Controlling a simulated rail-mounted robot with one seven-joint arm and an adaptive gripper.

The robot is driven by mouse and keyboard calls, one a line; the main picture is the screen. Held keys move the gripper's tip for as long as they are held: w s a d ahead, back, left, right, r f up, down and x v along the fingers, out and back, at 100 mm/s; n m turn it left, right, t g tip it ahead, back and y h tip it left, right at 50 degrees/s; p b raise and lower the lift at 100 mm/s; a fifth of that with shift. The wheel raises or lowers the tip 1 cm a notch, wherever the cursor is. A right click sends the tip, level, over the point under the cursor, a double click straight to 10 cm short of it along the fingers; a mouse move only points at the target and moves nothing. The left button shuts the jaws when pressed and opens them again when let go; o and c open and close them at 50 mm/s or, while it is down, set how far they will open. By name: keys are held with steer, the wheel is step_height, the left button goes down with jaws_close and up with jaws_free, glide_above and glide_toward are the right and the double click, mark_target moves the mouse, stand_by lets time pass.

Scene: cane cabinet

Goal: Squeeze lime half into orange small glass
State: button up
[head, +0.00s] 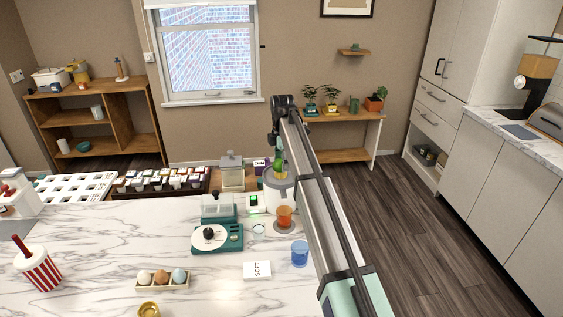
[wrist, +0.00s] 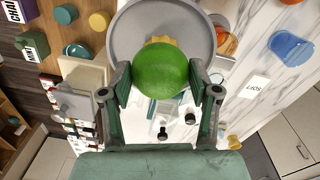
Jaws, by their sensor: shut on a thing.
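The lime half (wrist: 162,70), rounded green side toward the camera, sits between the fingertips of my gripper (wrist: 164,82), which is shut on it. It is over the grey round bowl of a citrus juicer (wrist: 128,35). A yellow piece (wrist: 160,39) in the bowl shows just past the lime; I cannot tell whether they touch. In the head view the lime (head: 278,168) shows as a green spot above the juicer (head: 272,197). The orange small glass (head: 284,214) stands at the juicer's front; part of it shows in the wrist view (wrist: 227,43).
A teal scale (head: 217,238), a clear glass (head: 258,232) and an egg tray (head: 163,287) are to the left. The counter between them is clear.

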mark_target(281, 160)
steer(key=shift+f, duration=0.7)
stand_by(1.4)
steer(key=shift+r, duration=0.1)
stand_by(1.4)
steer(key=shift+r+p, duration=1.35)
steer(key=shift+r, duration=1.6)
